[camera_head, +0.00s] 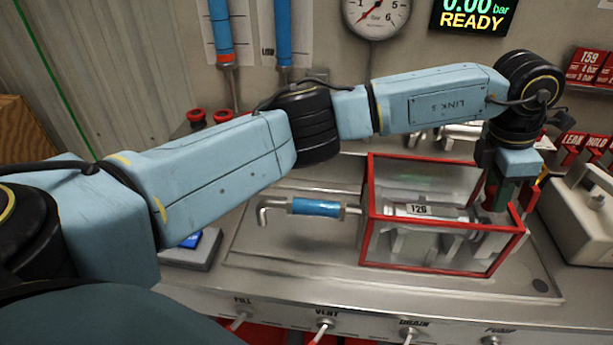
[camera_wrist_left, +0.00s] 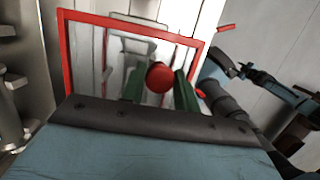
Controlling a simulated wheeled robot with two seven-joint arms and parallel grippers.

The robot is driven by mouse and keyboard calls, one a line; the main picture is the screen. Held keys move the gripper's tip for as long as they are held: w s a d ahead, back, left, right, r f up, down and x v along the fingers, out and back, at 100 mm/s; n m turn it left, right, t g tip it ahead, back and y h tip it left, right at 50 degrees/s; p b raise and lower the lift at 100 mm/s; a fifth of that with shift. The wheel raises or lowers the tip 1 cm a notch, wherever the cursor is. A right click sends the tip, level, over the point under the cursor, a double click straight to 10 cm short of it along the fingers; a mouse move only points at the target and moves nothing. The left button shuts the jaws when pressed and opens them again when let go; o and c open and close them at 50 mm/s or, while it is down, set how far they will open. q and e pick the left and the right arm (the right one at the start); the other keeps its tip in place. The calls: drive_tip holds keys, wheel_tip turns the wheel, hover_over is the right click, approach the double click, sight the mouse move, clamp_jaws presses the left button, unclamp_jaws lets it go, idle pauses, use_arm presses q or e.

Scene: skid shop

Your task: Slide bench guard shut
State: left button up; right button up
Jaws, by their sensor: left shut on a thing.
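The bench guard (camera_head: 445,268) is a clear box with a red frame. It stands on the metal bench over a cylinder labelled 126 (camera_head: 425,210). My left arm reaches across from the left, and my left gripper (camera_head: 503,195) points down at the guard's right end. In the left wrist view its green fingers (camera_wrist_left: 160,88) are closed on a round red knob (camera_wrist_left: 160,76) by the guard's red frame (camera_wrist_left: 66,50). My right gripper is not in view.
A blue-sleeved pipe fitting (camera_head: 315,207) lies at the guard's left, with bare bench (camera_head: 290,245) around it. A pale instrument box (camera_head: 580,220) stands close on the right. A gauge (camera_head: 376,15) and a READY display (camera_head: 473,16) are on the wall. Valve levers line the front edge.

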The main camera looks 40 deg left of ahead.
use_arm(q)
drive_tip(key=o, duration=0.8)
drive_tip(key=shift+d, duration=0.1)
drive_tip(key=shift+r+p, duration=2.3)
drive_tip(key=shift+r, duration=1.5)
